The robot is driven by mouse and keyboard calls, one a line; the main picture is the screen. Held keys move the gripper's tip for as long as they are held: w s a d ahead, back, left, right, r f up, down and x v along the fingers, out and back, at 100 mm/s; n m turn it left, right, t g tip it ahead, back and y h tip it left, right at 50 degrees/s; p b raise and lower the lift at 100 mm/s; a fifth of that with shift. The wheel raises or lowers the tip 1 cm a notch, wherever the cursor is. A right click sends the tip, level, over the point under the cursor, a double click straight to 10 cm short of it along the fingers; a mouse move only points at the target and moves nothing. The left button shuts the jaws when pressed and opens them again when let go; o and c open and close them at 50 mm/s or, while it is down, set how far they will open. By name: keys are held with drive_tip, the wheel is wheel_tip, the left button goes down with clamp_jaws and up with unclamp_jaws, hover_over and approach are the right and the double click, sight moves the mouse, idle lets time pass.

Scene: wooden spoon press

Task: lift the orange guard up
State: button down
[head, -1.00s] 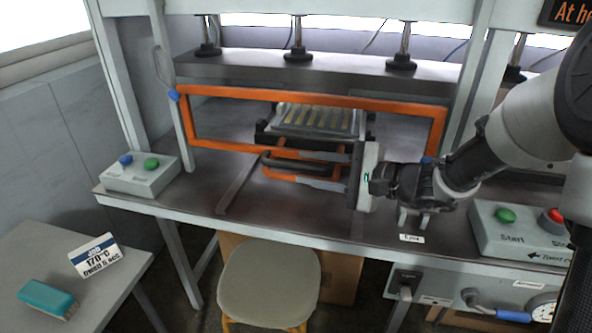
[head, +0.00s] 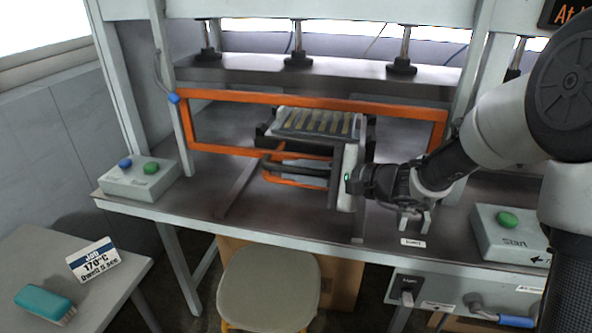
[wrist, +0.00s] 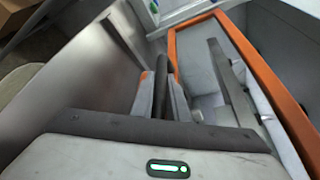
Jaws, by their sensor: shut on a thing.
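The orange guard (head: 300,101) is a rectangular frame standing upright across the front of the press. It also shows in the wrist view (wrist: 262,70). A dark bar handle (wrist: 161,85) on orange brackets sticks out from its lower front. My gripper (head: 292,167) comes in from the right at the handle and is shut on it. In the wrist view the fingers lie on both sides of the dark bar. Behind the guard, a mould (head: 315,122) holds several spoon-shaped pieces. The guard's lower right part is hidden behind my gripper and arm.
A grey box with blue and green buttons (head: 140,179) stands at the table's left end, a Start box (head: 512,237) at the right. The dark upper plate (head: 250,72) hangs above the guard. A stool (head: 268,287) stands in front.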

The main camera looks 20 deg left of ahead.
wheel_tip(320, 180, up, 27)
drive_tip(key=p, duration=1.2)
drive_tip(key=shift+f+p, duration=0.2)
drive_tip(key=shift+p, duration=0.2)
drive_tip(key=c, duration=1.7)
unclamp_jaws()
drive_tip(key=shift+c, duration=0.2)
drive_tip(key=v, duration=1.7)
drive_tip(key=shift+d+p, duration=0.25)
drive_tip(key=shift+p, duration=0.1)
drive_tip(key=shift+r, duration=0.1)
